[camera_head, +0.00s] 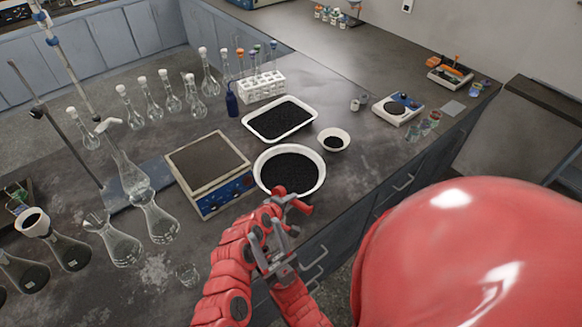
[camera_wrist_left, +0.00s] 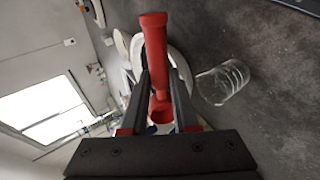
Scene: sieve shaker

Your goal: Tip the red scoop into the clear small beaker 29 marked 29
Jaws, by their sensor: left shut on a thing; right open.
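The red scoop (camera_wrist_left: 154,50) is between the fingers of my left gripper (camera_wrist_left: 163,85), which is shut on it. In the head view, the scoop (camera_head: 304,208) and my left gripper (camera_head: 287,203) are over the near edge of the round black-filled bowl. Whether the scoop holds anything cannot be told. A clear small beaker (camera_head: 187,275) stands on the bench, lower left of the grippers; a clear beaker (camera_wrist_left: 223,82) also shows beside the scoop in the wrist view. No number is readable. My right gripper (camera_head: 272,250) is open below the left one.
A white round bowl (camera_head: 259,181) of black grains, a white tray (camera_head: 248,121) and a small dish (camera_head: 346,145) lie ahead. A blue balance (camera_head: 218,190) stands left of the bowl. Glass flasks (camera_head: 155,222) crowd the left. The bench edge runs close on the right.

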